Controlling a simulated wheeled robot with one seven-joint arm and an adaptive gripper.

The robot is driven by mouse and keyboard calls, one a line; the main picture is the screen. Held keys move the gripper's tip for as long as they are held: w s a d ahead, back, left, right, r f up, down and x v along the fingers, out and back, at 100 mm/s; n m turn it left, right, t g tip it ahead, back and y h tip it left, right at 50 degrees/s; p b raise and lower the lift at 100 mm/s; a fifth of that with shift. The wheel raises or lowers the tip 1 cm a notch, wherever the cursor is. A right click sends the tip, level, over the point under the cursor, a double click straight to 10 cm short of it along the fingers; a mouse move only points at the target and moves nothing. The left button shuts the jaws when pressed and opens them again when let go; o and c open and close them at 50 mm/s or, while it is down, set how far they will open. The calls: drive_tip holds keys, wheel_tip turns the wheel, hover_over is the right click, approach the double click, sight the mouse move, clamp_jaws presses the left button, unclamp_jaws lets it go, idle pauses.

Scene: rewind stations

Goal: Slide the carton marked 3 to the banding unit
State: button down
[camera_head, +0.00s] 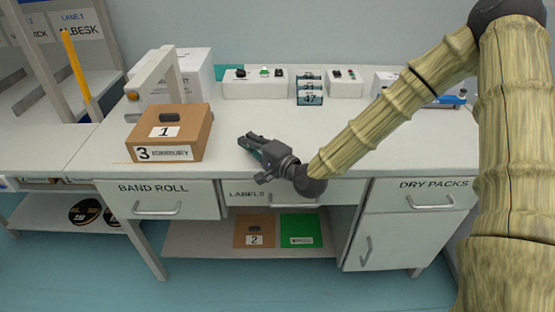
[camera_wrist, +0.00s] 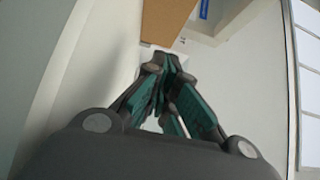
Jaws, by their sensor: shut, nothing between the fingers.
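A brown carton (camera_head: 196,132) stands on the worktop at the left. Its front label reads 3 with a name that looks like Edenbury, and its top face has a dark slot and a label reading 1. A white arched machine (camera_head: 151,76), which looks like the banding unit, stands right behind the carton. My gripper (camera_head: 246,142) is shut and empty, low over the worktop to the right of the carton, with a clear gap between them. In the wrist view the shut fingers (camera_wrist: 165,68) point toward the brown carton (camera_wrist: 166,20) at the top.
A carton marked 2 (camera_head: 254,226) and a green packet (camera_head: 300,226) lie on the lower shelf. The worktop between carton and gripper is bare.

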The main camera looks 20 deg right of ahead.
drive_tip(key=v, duration=1.1)
